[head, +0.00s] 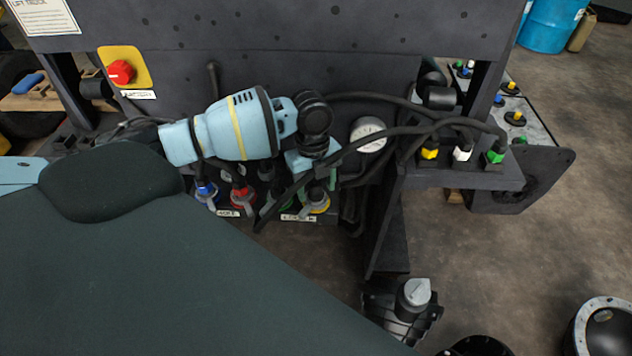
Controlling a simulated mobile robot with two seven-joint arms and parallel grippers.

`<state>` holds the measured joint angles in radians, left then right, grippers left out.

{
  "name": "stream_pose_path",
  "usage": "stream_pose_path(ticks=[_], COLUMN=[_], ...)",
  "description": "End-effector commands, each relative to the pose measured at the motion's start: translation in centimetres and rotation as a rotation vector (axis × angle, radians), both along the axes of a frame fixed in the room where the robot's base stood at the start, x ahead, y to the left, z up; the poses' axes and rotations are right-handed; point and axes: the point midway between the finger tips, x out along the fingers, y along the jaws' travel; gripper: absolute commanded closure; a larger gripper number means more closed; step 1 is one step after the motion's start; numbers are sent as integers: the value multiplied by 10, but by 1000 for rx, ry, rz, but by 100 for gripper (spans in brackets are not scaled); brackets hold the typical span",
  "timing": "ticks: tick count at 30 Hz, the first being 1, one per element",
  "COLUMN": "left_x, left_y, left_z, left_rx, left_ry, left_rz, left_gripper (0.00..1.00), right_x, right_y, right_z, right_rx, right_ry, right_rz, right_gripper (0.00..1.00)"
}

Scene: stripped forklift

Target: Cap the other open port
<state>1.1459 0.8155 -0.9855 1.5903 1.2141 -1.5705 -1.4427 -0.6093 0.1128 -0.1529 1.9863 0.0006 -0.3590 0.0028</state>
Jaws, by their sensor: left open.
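My left gripper (317,188) hangs below its black wrist joint, over the right end of the valve block. Its fingers point down near a yellow-ringed port (320,203); I cannot tell whether they touch it. The gripper is open. Left of it on the block are a blue fitting (206,191) and a red fitting (243,195). The ports between the red and yellow ones are partly hidden by a black hose and the gripper. Several caps with coloured tops, among them a yellow one (515,118), sit on a grey tray (537,130) at the right. My right gripper is not in view.
Black hoses (410,128) arch from the block to yellow, white (462,154) and green fittings on a right-hand ledge. A pressure gauge (368,134) stands close right of the gripper. A red knob (120,72) is at upper left.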

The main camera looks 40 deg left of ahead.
Motion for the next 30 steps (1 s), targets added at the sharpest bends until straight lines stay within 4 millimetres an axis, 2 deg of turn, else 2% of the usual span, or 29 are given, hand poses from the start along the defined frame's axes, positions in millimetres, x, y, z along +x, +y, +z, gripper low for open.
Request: stream_pose_path(ticks=[9, 15, 20, 30], left_x=[4, 5, 5, 4], left_y=[5, 7, 8, 8], left_z=[48, 71, 77, 76], left_rx=[-1, -2, 0, 0], left_ry=[-6, -3, -2, -1], left_rz=[0, 0, 0, 0], left_gripper=[42, 42, 42, 42], right_x=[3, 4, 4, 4], right_y=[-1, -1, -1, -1], right_z=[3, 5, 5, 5], right_rx=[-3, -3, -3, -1], right_ry=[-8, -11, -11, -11], right_rz=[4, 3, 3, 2], right_gripper=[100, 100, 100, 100])
